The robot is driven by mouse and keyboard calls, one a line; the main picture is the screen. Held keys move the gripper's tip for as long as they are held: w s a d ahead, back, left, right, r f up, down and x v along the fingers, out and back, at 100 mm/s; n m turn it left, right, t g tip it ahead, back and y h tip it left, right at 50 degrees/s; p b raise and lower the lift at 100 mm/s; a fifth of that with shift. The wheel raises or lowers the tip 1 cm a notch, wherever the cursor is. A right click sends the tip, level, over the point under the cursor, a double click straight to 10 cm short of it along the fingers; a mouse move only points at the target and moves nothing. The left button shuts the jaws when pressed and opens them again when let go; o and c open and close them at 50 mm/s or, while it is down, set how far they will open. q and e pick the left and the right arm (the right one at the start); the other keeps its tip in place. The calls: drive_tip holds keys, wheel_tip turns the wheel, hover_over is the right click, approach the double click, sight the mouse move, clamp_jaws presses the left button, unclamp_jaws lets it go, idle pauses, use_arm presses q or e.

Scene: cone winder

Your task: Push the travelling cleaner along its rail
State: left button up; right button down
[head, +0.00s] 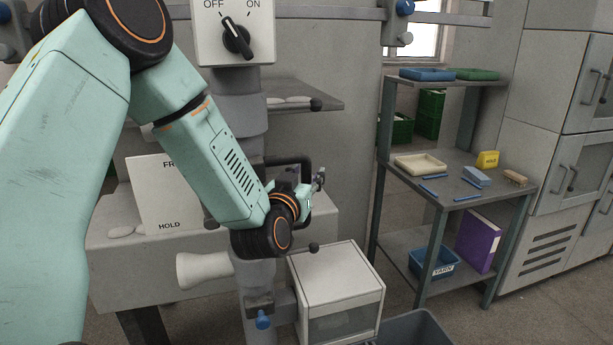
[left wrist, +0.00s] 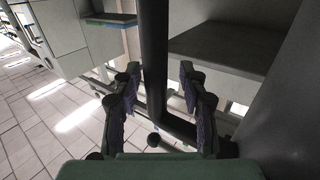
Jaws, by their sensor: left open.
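A grey vertical column (head: 240,95), which may be the travelling cleaner, stands in the middle of the head view, mostly behind my left arm. A black bar handle (head: 290,160) sticks out of it to the right. My left gripper (head: 308,190) is at this handle, its fingers small and partly hidden. In the left wrist view the dark handle bar (left wrist: 153,60) runs upright between the two open fingers of the left gripper (left wrist: 158,85) and bends right lower down. The fingers stand apart from the bar on both sides. My right gripper is not in view.
A rail (head: 455,17) with blue knobs runs along the top. An OFF/ON switch box (head: 233,32) sits above the column. A white box (head: 338,290) and a grey bin (head: 415,328) stand below right. A shelf rack (head: 450,185) with trays stands at right.

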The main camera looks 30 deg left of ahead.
use_arm(q)
drive_tip(key=shift+s+d+r, duration=0.25)
drive_tip(key=shift+d, duration=0.05)
drive_tip(key=shift+s+d+r, duration=0.1)
drive_tip(key=shift+s+r, duration=0.05)
drive_tip(key=shift+s, duration=0.1)
drive_tip(key=c, duration=0.3)
drive_tip(key=shift+w+a+f, duration=0.2)
drive_tip(key=shift+w+f, duration=0.05)
drive_tip(key=shift+w, duration=0.15)
drive_tip(key=c, duration=0.5)
drive_tip(key=shift+s, duration=0.1)
clamp_jaws()
